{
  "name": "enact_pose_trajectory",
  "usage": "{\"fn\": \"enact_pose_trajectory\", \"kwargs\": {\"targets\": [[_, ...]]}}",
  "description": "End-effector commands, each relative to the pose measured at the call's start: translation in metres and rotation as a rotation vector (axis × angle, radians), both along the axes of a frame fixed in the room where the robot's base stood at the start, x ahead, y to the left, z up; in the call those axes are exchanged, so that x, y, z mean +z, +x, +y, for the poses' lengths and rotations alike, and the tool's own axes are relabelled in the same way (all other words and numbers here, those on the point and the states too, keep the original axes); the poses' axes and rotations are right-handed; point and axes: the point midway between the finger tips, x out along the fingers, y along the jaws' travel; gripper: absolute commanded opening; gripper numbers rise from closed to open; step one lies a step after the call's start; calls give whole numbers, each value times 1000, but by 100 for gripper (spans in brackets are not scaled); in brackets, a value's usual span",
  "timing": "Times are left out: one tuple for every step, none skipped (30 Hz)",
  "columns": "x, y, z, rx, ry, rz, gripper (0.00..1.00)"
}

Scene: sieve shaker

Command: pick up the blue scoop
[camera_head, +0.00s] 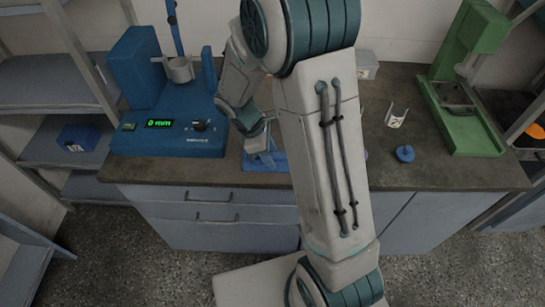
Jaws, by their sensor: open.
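My gripper (261,148) points down over the counter, right of the blue machine, and its jaws are open. A flat blue piece (280,164) lies on the counter beneath and around the gripper, partly hidden by it and by my arm. I cannot tell whether this piece is the blue scoop or something under it, nor whether the gripper touches it. A small round blue object (404,153) lies near the counter's front edge, to the right of my arm. It is too small to name surely.
The blue machine (180,141) with a lit green display stands at left. A green stand (474,135) is at right. A small white holder (397,116) and a pale box (367,65) are on the counter (440,171). Shelves flank both sides; the left one holds a blue box (78,138).

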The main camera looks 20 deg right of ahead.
Motion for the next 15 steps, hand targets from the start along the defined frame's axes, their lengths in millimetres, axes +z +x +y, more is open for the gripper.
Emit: {"fn": "enact_pose_trajectory", "kwargs": {"targets": [[-2,0,-1,0,0,0,46],[-2,0,-1,0,1,0,46],[-2,0,-1,0,1,-1,46],[-2,0,-1,0,1,-1,46],[-2,0,-1,0,1,-1,46],[-2,0,-1,0,1,-1,46],[-2,0,-1,0,1,-1,46],[-2,0,-1,0,1,-1,38],[-2,0,-1,0,1,-1,27],[-2,0,-1,0,1,-1,18],[-2,0,-1,0,1,-1,10],[-2,0,-1,0,1,-1,0],[-2,0,-1,0,1,-1,0],[-2,0,0,0,1,-1,0],[-2,0,-1,0,1,-1,0]]}}
